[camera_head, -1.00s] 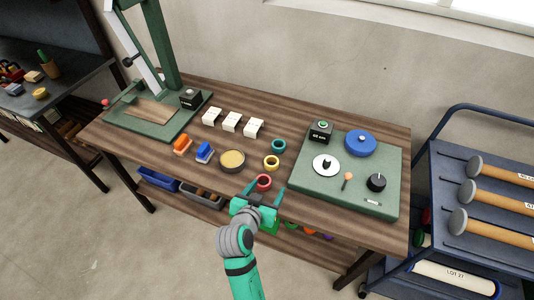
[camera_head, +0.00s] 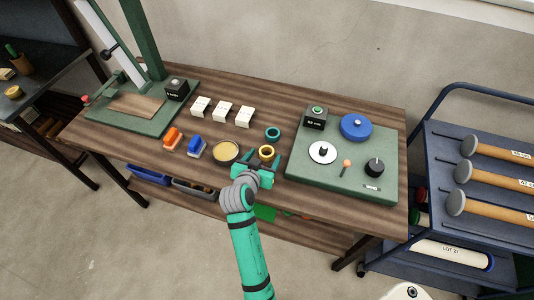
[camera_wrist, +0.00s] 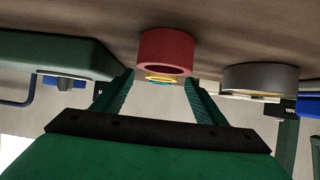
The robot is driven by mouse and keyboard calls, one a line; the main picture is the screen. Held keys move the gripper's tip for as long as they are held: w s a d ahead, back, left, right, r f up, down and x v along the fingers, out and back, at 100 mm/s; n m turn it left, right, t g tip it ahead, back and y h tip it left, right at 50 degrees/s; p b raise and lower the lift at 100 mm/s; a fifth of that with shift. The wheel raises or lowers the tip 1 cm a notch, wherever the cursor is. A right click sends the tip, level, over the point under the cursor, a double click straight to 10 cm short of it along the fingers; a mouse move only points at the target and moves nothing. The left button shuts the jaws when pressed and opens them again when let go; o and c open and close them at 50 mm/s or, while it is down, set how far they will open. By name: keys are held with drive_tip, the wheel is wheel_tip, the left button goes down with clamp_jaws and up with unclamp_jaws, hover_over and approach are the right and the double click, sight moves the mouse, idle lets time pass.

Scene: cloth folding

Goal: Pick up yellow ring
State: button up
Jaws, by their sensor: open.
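The yellow ring (camera_head: 266,152) lies on the wooden table, just in front of a teal ring (camera_head: 273,134). My gripper (camera_head: 262,157) is open and low over the table, its fingertips close to the near side of the yellow ring. In the wrist view a red ring (camera_wrist: 166,46) looms large near the fingers. The yellow ring (camera_wrist: 160,80) shows as a thin band past it, between my two fingertips (camera_wrist: 160,77), partly hidden. My gripper hides the red ring in the head view. Whether a finger touches any ring I cannot tell.
A round tin (camera_head: 226,152) stands to the left, near a blue block (camera_head: 196,147) and an orange one (camera_head: 172,138). A green board (camera_head: 300,173) with a blue disc and a knob lies to the right. White blocks (camera_head: 222,111) stand behind.

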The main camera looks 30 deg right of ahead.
sight(268, 148)
drive_tip(key=x, duration=0.4)
drive_tip(key=shift+w+d+r, duration=0.1)
drive_tip(key=shift+w+r, duration=0.1)
drive_tip(key=shift+w, duration=0.05)
drive_tip(key=shift+c, duration=0.3)
drive_tip(key=c, duration=1.1)
drive_tip(key=shift+o, duration=0.2)
